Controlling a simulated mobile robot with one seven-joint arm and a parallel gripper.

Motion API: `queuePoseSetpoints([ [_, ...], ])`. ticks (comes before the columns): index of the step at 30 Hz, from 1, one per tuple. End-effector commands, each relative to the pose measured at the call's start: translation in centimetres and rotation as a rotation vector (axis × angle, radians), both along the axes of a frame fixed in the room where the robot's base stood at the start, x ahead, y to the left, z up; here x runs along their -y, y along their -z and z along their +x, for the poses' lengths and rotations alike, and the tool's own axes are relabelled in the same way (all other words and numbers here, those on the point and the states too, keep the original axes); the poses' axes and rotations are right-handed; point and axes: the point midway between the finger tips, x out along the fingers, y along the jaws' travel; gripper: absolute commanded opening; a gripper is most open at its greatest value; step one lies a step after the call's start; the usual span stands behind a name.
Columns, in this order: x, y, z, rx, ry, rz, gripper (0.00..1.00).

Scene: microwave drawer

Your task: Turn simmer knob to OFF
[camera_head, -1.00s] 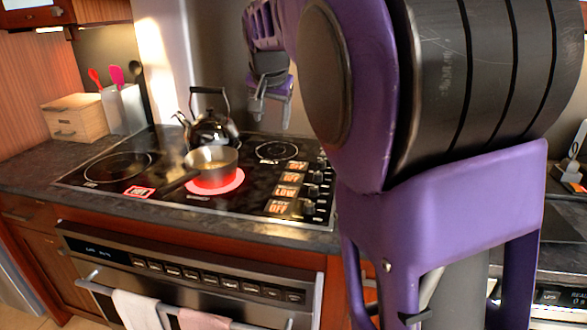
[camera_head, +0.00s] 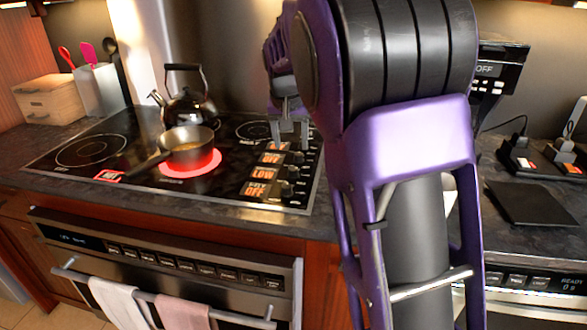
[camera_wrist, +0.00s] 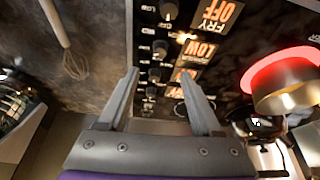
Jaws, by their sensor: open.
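A column of black knobs runs along the right side of the black cooktop (camera_head: 95,135), each beside a lit orange display. The front display (camera_head: 257,190) reads OFF. The one behind it, the LOW display (camera_head: 265,173), is beside its own knob (camera_head: 293,172). The simmer label is too small to read. In the wrist view the LOW display (camera_wrist: 200,50) and its knob (camera_wrist: 160,47) lie just beyond my fingertips. My gripper (camera_head: 290,137) is open and empty, fingers pointing down over the rear knobs. Its fingers (camera_wrist: 163,77) straddle the knob column in the wrist view.
A saucepan (camera_head: 187,150) stands on a glowing red burner (camera_head: 205,165), left of the knobs. A kettle (camera_head: 188,108) stands behind it. A whisk (camera_wrist: 73,60) lies on the counter beside the cooktop. A dark flat board (camera_head: 530,203) lies on the right counter.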

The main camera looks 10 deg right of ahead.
Motion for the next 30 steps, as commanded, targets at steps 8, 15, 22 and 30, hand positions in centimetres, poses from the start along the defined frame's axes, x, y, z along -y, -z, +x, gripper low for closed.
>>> queuePoseSetpoints([
  [8, 0.8, 6.0, 2.2, -0.003, 0.003, 0.0, 0.66],
  [15, 1.1, 9.2, 3.6, 0.0, 0.001, 0.0, 0.66],
  [22, 1.2, 10.2, 4.0, 0.0, 0.001, 0.001, 0.66],
  [30, 1.2, 10.2, 4.0, 0.0, 0.001, 0.001, 0.57],
])
